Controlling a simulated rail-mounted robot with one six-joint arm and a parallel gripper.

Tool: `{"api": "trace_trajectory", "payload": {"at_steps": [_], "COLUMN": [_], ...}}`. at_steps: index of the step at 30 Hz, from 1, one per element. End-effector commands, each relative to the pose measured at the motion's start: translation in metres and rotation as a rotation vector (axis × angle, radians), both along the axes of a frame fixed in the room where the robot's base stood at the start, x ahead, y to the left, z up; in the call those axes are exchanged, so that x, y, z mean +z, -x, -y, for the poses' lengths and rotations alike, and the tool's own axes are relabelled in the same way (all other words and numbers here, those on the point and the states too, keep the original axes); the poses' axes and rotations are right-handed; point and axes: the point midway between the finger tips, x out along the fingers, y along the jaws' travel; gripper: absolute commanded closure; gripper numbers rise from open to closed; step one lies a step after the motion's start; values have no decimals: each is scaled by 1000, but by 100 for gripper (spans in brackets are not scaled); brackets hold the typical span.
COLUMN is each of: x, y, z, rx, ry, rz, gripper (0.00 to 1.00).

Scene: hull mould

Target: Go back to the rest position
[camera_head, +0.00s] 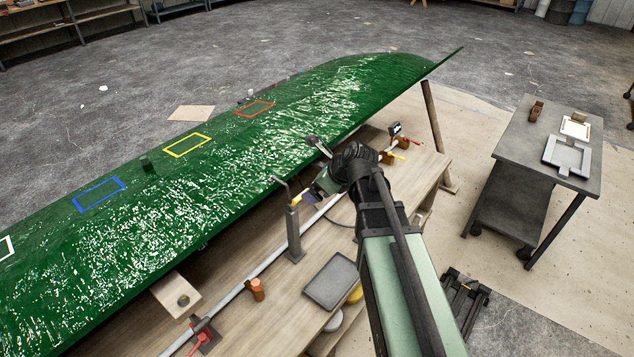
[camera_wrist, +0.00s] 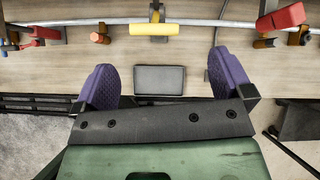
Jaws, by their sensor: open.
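My gripper (camera_head: 309,198) is over the wooden workbench in the head view, beside the near edge of the green hull mould (camera_head: 230,170). My arm reaches up to it from the lower right. In the wrist view my gripper (camera_wrist: 166,80) has its two purple fingers spread wide apart, with nothing between them. A dark flat tray (camera_wrist: 160,80) lies on the bench top beyond the gap. The fingertips are small and partly lost against the bench in the head view.
The workbench (camera_head: 225,315) carries a grey rail, a metal post (camera_head: 293,232) close to my gripper, and a dark tray (camera_head: 331,281). Red (camera_wrist: 281,18) and yellow (camera_wrist: 155,29) tools line the rail.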

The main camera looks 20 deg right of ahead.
Motion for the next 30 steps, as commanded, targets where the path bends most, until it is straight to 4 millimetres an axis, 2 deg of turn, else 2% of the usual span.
{"api": "trace_trajectory", "payload": {"at_steps": [13, 17, 20, 23, 24, 27, 30], "x": [0, -2, -10, -29, -38, -58, -74], "y": [0, 3, 21, 56, 71, 110, 143], "z": [0, -1, 3, 4, 2, -2, -7], "rx": [4, 150, 471, 948, 1154, 1643, 2031], "ry": [3, 94, 301, 552, 636, 773, 822], "rz": [2, 52, 114, 169, 187, 216, 223], "gripper": [2, 2, 2, 2, 2, 2, 2]}}
